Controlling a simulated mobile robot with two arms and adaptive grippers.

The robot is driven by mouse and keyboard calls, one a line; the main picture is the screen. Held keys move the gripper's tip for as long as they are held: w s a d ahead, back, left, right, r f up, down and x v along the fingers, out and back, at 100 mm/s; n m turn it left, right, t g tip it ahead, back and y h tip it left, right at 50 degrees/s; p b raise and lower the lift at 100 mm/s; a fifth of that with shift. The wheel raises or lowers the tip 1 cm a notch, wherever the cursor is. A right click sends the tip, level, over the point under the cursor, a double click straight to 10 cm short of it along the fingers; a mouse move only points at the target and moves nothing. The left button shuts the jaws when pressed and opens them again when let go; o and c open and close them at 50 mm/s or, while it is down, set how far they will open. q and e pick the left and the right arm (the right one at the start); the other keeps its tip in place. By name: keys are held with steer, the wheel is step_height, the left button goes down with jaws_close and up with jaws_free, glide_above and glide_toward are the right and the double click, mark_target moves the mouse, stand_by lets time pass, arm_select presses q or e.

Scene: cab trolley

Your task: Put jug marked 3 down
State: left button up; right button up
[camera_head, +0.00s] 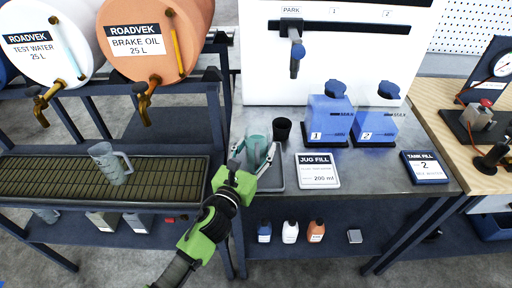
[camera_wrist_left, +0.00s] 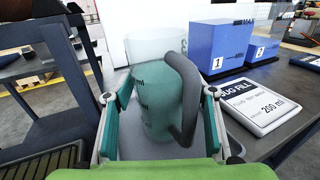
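A clear jug with teal-tinted contents (camera_head: 257,150) is upright between the fingers of my left gripper (camera_head: 256,146), over or on a grey mat (camera_head: 272,182) at the bench's left end. Its base contact is hidden. In the left wrist view the jug (camera_wrist_left: 150,100) has its dark handle towards the right finger; the left fingertip (camera_wrist_left: 124,92) is at its left side. Whether the fingers press on it is not clear. No number is readable on it. Another clear jug (camera_head: 106,162) stands on the slatted drip tray (camera_head: 50,178). My right gripper is not in view.
A black cup (camera_head: 282,129) stands just behind right of the held jug. The JUG FILL sign (camera_head: 318,171) lies to its right. Blue tanks 1 (camera_head: 328,118) and 2 (camera_head: 374,124) stand behind. Bench room is free between the JUG FILL and TANK FILL (camera_head: 424,168) signs.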

stand_by(0.3)
arm_select(q)
steer(key=shift+r, duration=0.2)
steer(key=shift+s+a+f, duration=0.15)
steer(key=shift+s, duration=0.2)
steer(key=shift+b+v, duration=0.8)
steer(key=shift+v, duration=4.9)
